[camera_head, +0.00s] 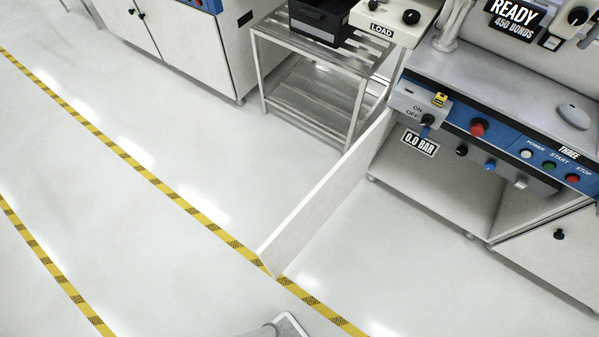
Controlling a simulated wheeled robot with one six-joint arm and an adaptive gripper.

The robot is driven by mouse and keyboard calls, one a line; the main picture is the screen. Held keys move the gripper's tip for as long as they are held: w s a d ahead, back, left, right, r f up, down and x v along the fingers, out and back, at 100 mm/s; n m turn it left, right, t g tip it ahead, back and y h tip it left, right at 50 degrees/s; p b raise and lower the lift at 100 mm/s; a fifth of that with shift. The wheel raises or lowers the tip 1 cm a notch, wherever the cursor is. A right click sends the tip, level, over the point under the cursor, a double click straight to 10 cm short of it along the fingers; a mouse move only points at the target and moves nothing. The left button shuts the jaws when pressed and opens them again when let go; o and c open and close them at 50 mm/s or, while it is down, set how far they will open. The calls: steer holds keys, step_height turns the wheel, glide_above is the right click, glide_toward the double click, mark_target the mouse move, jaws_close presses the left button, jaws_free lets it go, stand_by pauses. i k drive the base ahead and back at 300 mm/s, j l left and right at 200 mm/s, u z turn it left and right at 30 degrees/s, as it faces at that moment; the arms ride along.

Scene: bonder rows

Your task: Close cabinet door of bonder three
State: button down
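Bonder three (480,85) stands at the right, with the label THREE on its blue front panel (535,152). Its left cabinet door (320,204) is a thin white panel standing wide open. It juts out from the left side of the cabinet toward the floor tape. The cabinet opening (430,190) under the panel is exposed and shows a pale interior. No handle is visible on the open door. The right cabinet door (555,250) with a black knob looks shut. My gripper is not in view; only a grey part of my own body shows at the bottom edge.
A metal rack (310,80) with a black box (320,20) stands left of the bonder, behind the door. Another white cabinet (180,45) is at upper left. Yellow-black tape (150,178) crosses the floor near the door's free edge. The floor in front is clear.

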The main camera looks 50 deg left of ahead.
mark_target(279, 250)
steer(key=k+j, duration=0.1)
steer(key=j, duration=0.3)
steer(key=k+j, duration=0.1)
steer(key=j, duration=0.35)
steer(key=k+j, duration=0.1)
steer(key=j, duration=0.3)
steer(key=k+j, duration=0.1)
steer(key=j, duration=0.3)
steer(key=k+j, duration=0.1)
steer(key=j, duration=0.3)
steer(key=k+j, duration=0.1)
steer(key=j, duration=0.35)
steer(key=k+u, duration=0.2)
steer(key=u, duration=0.25)
